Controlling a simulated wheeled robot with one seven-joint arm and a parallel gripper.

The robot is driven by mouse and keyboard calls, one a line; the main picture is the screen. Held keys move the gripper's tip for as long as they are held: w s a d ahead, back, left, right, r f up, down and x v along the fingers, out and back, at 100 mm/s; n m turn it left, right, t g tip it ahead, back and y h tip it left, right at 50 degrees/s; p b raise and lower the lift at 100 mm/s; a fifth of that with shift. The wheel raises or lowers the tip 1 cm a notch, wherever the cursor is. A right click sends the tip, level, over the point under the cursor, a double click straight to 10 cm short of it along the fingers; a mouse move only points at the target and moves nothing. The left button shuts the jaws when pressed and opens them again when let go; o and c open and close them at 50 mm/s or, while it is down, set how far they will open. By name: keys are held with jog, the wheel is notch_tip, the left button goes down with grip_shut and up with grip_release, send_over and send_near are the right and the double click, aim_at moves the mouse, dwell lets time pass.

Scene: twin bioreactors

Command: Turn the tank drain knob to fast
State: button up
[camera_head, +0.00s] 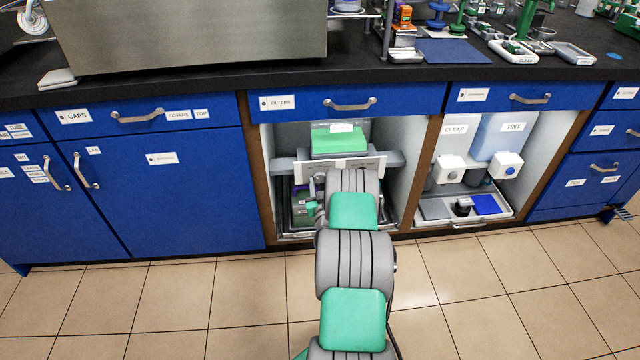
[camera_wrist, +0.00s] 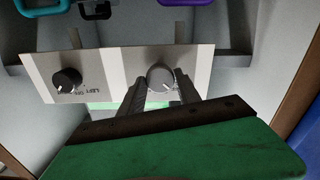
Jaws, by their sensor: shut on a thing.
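A pale control panel (camera_wrist: 108,72) spans the wrist view. It carries a black knob (camera_wrist: 67,79) on the left and a round grey knob (camera_wrist: 160,77) on the right, each with small lettering that I cannot fully read. My gripper (camera_wrist: 158,90) is shut on the grey knob, one dark finger at each side. A light pointer mark shows on the lower right of the grey knob. In the head view the panel (camera_head: 369,162) sits inside the open cabinet bay under the FILTERS drawer, and my arm hides the knobs and most of my gripper.
A green-topped box (camera_head: 338,140) sits above the panel. Brown cabinet posts (camera_head: 424,165) bound the bay. The right bay holds CLEAR and TINT containers (camera_head: 503,135) above a tray (camera_head: 433,208). The tiled floor in front is clear.

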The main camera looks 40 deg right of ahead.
jog(key=shift+m, duration=0.3)
grip_shut()
jog(key=m+b, duration=0.1)
jog(key=m, duration=0.2)
jog(key=shift+m, duration=0.3)
jog(key=m, duration=0.4)
jog(key=shift+m+b, duration=0.3)
jog(key=shift+b, duration=0.05)
jog(key=m, duration=0.9)
jog(key=o, duration=1.3)
grip_release()
